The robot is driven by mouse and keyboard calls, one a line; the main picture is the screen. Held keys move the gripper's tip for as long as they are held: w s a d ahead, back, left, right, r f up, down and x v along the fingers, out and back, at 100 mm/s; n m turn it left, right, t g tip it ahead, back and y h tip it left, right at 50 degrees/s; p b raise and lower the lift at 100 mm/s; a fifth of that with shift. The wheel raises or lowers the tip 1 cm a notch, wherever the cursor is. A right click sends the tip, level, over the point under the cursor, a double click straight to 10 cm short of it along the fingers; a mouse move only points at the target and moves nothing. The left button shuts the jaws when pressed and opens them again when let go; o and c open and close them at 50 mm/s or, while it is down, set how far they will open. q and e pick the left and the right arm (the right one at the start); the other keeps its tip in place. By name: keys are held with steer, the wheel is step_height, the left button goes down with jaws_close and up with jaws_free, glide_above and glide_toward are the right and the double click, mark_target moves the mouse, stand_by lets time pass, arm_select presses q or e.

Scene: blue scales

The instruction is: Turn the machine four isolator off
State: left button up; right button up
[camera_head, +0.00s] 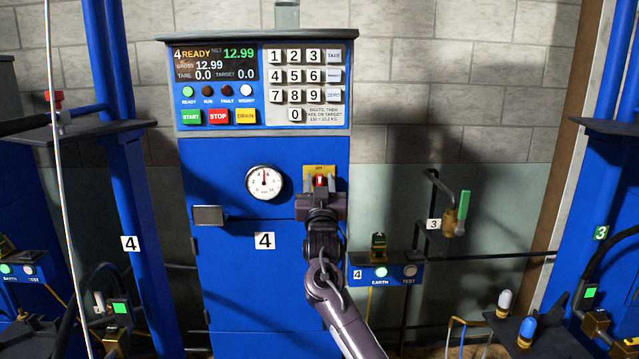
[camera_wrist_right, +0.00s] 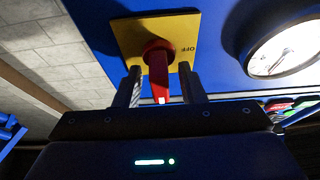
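The machine four isolator is a yellow plate (camera_head: 307,173) with a red handle (camera_head: 320,181) on the blue cabinet marked 4. In the right wrist view, the yellow plate (camera_wrist_right: 128,38) bears the word OFF near its right edge, and the red handle (camera_wrist_right: 158,68) sticks out toward the camera. My right gripper (camera_head: 320,190) is at the isolator, with its fingers (camera_wrist_right: 163,90) on either side of the handle. A gap shows between handle and fingers, so it looks open around it. The gripper hides the handle's lower part in the head view. My left gripper is not in view.
A keypad panel (camera_head: 305,88) with a display reading 4 READY (camera_head: 215,65) stands above. A round gauge (camera_head: 264,182) sits left of the isolator. A box with EARTH and TEST lamps (camera_head: 395,273) and a green-handled valve (camera_head: 462,208) are to the right.

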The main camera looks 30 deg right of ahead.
jaws_close()
steer(key=n+y+p, duration=0.1)
steer(key=n, duration=0.2)
steer(key=n+t+y+p, duration=0.1)
steer(key=n+y+p, duration=0.1)
steer(key=shift+a+r+n, duration=0.1)
steer(key=shift+r+n, duration=0.05)
steer(key=shift+n, duration=0.25)
steer(key=n+y+p, duration=0.1)
steer(key=n, duration=0.2)
steer(key=n+y+p, duration=0.1)
steer(key=n, duration=0.2)
steer(key=shift+a+y+p, duration=0.1)
steer(key=shift+y+p, duration=0.3)
steer(key=n+y+p, duration=0.1)
steer(key=n, duration=0.2)
steer(key=n+y+p, duration=0.1)
steer(key=n, duration=0.1)
steer(key=shift+w+f+n+g+p, duration=0.1)
steer(key=shift+f+n+g+p, duration=0.1)
steer(key=shift+n+g+p, duration=0.15)
steer(key=n+g+p, duration=0.1)
steer(key=n, duration=0.2)
steer(key=shift+a+f+y, duration=0.1)
steer(key=shift+f+y, duration=0.05)
steer(key=shift+y, duration=0.25)
steer(key=shift+f+n+g+p, duration=0.15)
steer(key=shift+n+g+p, duration=0.25)
steer(key=shift+n, duration=0.45)
steer(key=shift+f, duration=0.1)
